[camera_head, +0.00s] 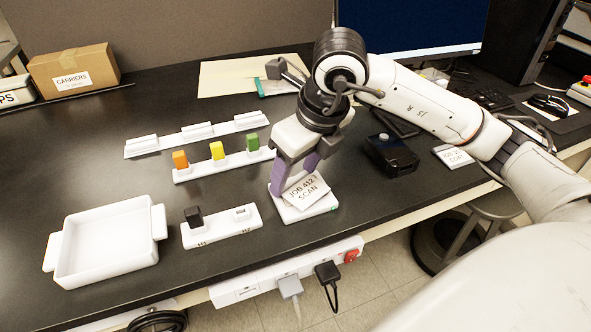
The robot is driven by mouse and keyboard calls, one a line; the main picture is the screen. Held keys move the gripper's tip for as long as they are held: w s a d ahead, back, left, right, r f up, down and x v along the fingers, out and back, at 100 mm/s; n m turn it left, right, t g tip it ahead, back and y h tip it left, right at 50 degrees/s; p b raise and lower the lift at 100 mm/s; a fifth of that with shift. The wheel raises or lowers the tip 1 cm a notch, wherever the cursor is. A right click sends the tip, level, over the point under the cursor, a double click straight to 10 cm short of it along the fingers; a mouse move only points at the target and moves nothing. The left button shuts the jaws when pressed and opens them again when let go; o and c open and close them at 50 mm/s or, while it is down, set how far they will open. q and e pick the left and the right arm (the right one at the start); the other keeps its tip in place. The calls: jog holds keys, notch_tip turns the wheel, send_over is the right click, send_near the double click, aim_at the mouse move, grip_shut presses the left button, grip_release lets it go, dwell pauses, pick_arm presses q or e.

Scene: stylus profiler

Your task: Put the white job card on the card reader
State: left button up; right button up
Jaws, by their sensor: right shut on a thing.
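The white job card (308,190), printed "JOB 412 SCAN", is between the purple-padded fingers of my right gripper (295,177). It is tilted and sits over the card reader (305,213), a flat white pad near the table's front edge. The card covers much of the reader's top. I cannot tell whether the card touches the reader. My right gripper is shut on the card, reaching down from above. My left gripper is not in view.
Left of the reader is a white two-slot block (222,228) marked H1 and H2, with a black piece in H1. A rack (222,165) with orange, yellow and green pieces stands behind it. A white tray (105,275) is at front left. A black box (390,155) stands right.

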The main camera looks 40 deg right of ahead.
aim_at(310, 195)
jog(key=shift+f, duration=0.2)
jog(key=o, duration=1.5)
jog(key=shift+r, duration=0.1)
jog(key=v, duration=1.2)
jog(key=shift+p, duration=0.45)
jog(key=shift+r, duration=0.1)
